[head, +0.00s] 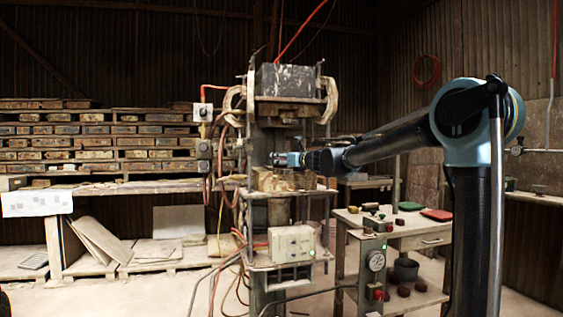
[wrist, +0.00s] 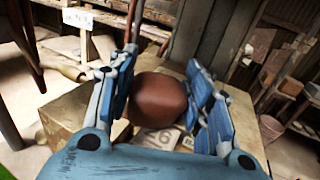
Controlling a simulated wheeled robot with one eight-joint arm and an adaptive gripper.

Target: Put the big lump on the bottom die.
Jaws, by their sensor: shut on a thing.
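The big lump (wrist: 158,98) is a smooth reddish-brown clay piece in the wrist view. My gripper (wrist: 160,84) has its blue fingers shut on it from both sides. The bottom die (wrist: 72,122) is a tan block below and around the lump in that view, with pale marked paper or label beside the lump. In the head view my gripper (head: 287,159) is inside the press, just above the bottom die (head: 268,181). The lump is too small or hidden to make out there. I cannot tell whether the lump touches the die.
The press's dark upper block (head: 285,80) hangs above my gripper. Hoses run down its left side. A control box (head: 292,243) sits below the die. A side table (head: 408,232) at right holds small lumps and red and green pads. Shelves of tiles (head: 95,142) stand at left.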

